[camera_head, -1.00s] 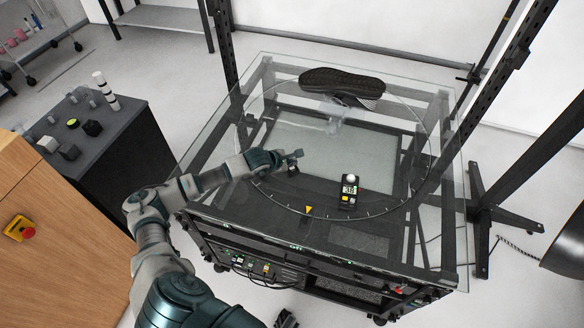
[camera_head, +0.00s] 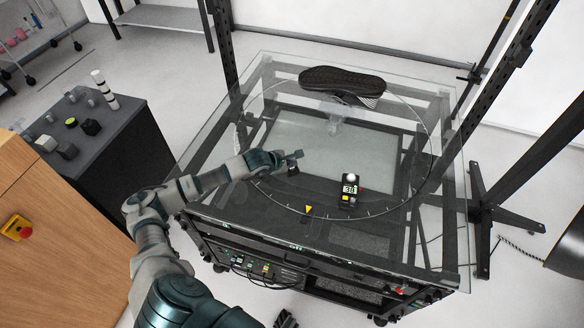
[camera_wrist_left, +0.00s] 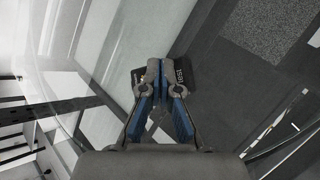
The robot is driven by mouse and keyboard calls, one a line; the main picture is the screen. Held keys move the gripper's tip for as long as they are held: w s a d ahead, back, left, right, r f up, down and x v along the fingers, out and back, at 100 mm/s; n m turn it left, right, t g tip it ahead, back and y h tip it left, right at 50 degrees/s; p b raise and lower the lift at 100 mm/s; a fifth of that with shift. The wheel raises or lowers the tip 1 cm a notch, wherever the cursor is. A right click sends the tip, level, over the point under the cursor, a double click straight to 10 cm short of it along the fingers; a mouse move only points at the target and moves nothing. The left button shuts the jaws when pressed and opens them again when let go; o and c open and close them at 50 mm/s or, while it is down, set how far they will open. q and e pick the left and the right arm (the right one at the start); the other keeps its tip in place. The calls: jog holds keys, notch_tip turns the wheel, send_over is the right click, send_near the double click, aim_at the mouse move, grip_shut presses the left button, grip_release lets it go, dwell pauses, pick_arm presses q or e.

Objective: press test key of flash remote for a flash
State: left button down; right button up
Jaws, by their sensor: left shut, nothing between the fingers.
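My left gripper (camera_head: 297,156) reaches in from the left over the glass turntable top, fingers shut and empty. A small dark block (camera_head: 293,168) sits at its fingertips, mostly covered by them. In the left wrist view the closed fingers (camera_wrist_left: 158,80) lie over the block (camera_wrist_left: 188,74); its dark face carries pale lettering that seems to read TEST, so I take it for the flash remote. I cannot tell whether the fingertips touch its key. A black meter (camera_head: 349,190) with a white dome, lit display and yellow key stands to the right on the glass. My right gripper is out of view.
A dark shoe (camera_head: 342,82) rests at the back of the glass top (camera_head: 436,254). A grey cabinet (camera_head: 105,135) with small blocks and a striped post is at the left. Black uprights (camera_head: 222,50) rise beside the table. The glass between remote and meter is clear.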

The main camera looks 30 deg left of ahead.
pick_arm(q)
jog(key=shift+f+b, duration=0.4)
jog(key=shift+b, duration=0.05)
dwell(0.7)
jog(key=shift+r, duration=0.15)
jog(key=shift+r+p, duration=0.35)
jog(key=shift+r, duration=0.35)
jog(key=shift+r+p, duration=1.15)
jog(key=shift+r, duration=1.4)
jog(key=shift+f, duration=0.1)
